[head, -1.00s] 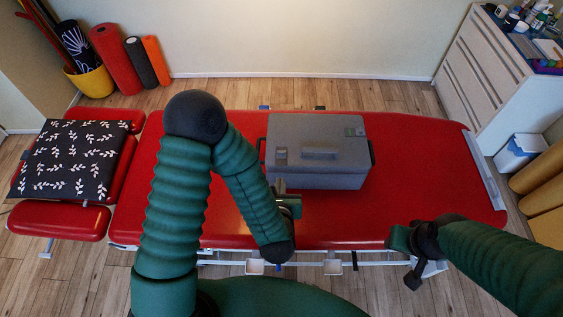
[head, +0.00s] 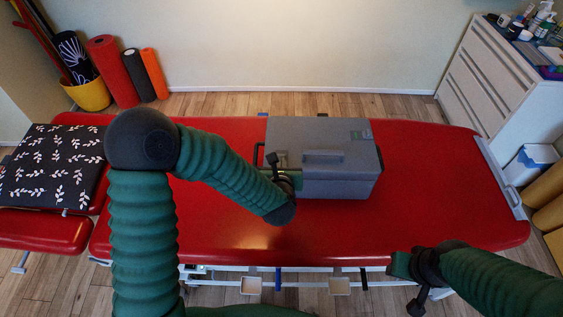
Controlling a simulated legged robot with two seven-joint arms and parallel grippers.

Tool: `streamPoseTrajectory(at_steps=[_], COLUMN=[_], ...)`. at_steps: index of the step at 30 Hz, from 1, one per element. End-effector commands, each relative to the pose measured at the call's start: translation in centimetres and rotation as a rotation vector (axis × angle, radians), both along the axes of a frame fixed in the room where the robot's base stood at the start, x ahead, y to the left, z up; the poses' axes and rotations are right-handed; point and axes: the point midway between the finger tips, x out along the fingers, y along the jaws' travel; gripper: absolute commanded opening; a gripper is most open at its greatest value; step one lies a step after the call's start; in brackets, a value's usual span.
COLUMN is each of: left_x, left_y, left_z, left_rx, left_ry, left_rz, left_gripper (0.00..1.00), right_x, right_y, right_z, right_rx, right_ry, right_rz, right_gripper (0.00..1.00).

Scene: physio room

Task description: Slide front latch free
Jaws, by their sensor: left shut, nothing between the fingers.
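A grey lidded case (head: 345,183) sits closed on the red treatment table. It has a handle (head: 323,157) on its lid, a green label at the lid's far right and dark side handles. My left gripper (head: 274,163) is shut and empty at the case's left front corner, close against it. Whether it touches the case cannot be told. The gripper and my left wrist cover the front left part of the case, and no front latch can be made out now. My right gripper (head: 404,265) is over the table's front edge at the right, well apart from the case; its fingers are unclear.
The red treatment table (head: 440,185) is bare to the right of the case and in front of it. A black leaf-patterned cushion (head: 50,165) lies at the left end. A white drawer unit (head: 495,85) stands at the back right.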

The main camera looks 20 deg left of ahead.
Motion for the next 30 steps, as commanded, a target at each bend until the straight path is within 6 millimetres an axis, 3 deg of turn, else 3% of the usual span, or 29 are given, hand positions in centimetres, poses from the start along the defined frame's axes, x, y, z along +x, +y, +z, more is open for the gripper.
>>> streamPoseTrajectory(at_steps=[11,18,30], left_x=[0.4,2.4,2.6], left_y=[0.1,0.7,0.6], left_z=[-0.1,-0.2,-0.2], left_rx=[0.001,0.000,0.000], left_ry=[0.001,0.000,0.001], left_rz=[-0.001,0.000,-0.001], left_gripper=[0.00,0.00,0.00], right_x=[0.0,0.0,0.0], right_y=[0.0,0.0,0.0], right_z=[0.0,-0.7,-0.7], right_rx=[0.000,0.000,0.000], right_ry=[0.000,0.000,0.000], right_rz=[0.000,0.000,0.000], right_gripper=[0.38,0.38,0.38])
